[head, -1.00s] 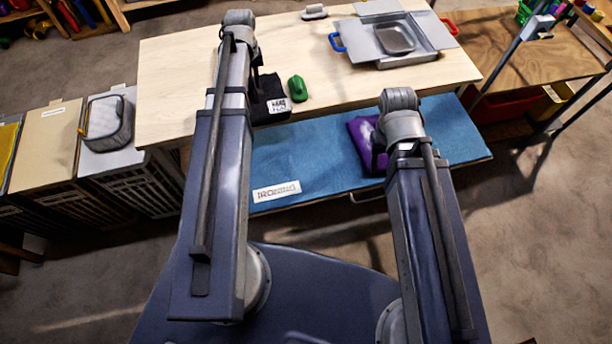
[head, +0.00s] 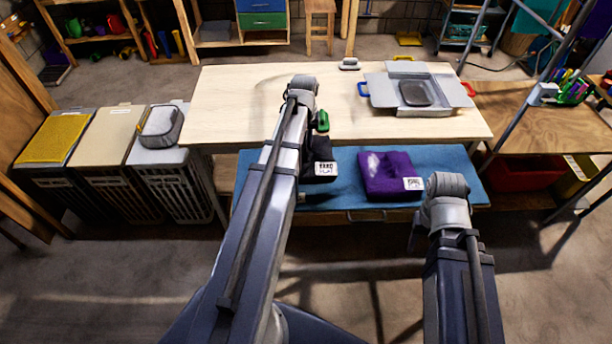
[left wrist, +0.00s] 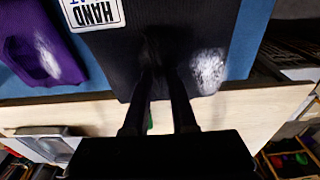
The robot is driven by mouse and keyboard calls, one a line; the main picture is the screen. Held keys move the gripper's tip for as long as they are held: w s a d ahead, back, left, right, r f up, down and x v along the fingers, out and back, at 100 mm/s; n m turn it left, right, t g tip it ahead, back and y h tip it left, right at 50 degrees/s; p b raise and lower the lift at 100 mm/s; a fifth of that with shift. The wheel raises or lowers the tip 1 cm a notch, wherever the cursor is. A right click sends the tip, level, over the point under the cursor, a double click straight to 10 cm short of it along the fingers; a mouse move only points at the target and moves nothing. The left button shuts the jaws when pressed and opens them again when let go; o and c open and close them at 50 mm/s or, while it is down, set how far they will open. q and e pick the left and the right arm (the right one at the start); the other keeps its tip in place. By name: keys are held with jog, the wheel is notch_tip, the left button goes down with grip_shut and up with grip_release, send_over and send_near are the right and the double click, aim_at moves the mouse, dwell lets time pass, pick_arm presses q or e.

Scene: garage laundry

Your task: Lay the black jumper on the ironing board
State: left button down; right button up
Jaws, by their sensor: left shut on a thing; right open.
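The black jumper (head: 318,158), with a white label, shows beside my left forearm in the head view, over the blue ironing board (head: 350,208). In the left wrist view the jumper (left wrist: 185,35) fills the middle, with a pale patch at its right. It overlaps the blue board and the wooden table's edge; I cannot tell whether it touches the board.
A folded purple garment (head: 388,175) with a white label lies on the board, right of the jumper. Behind is a wooden table (head: 240,100) with a green object (head: 322,121) and a grey tray (head: 435,107). Lidded bins (head: 110,140) stand at the left.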

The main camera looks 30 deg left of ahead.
aim_at(304, 146)
pick_arm(q)
jog(key=shift+r, duration=0.6)
jog(key=shift+d+f+b, duration=0.1)
jog(key=shift+f+b, duration=0.2)
jog(key=shift+f, duration=0.05)
notch_tip(304, 146, down, 10)
jog(key=b, duration=0.9)
jog(key=shift+r, duration=0.2)
pick_arm(e)
notch_tip(304, 146, down, 9)
pick_arm(q)
jog(key=shift+b, duration=0.3)
pick_arm(e)
jog(key=shift+f, duration=0.1)
pick_arm(q)
jog(key=shift+f, duration=0.2)
jog(key=c, duration=0.7)
grip_release()
jog(key=shift+r, duration=0.1)
jog(key=r+p, duration=0.4)
jog(key=s+r+p, duration=0.1)
jog(key=r+p, duration=0.7)
jog(key=shift+s+d+r, duration=0.15)
jog(key=shift+d, duration=0.15)
pick_arm(e)
notch_tip(304, 146, up, 12)
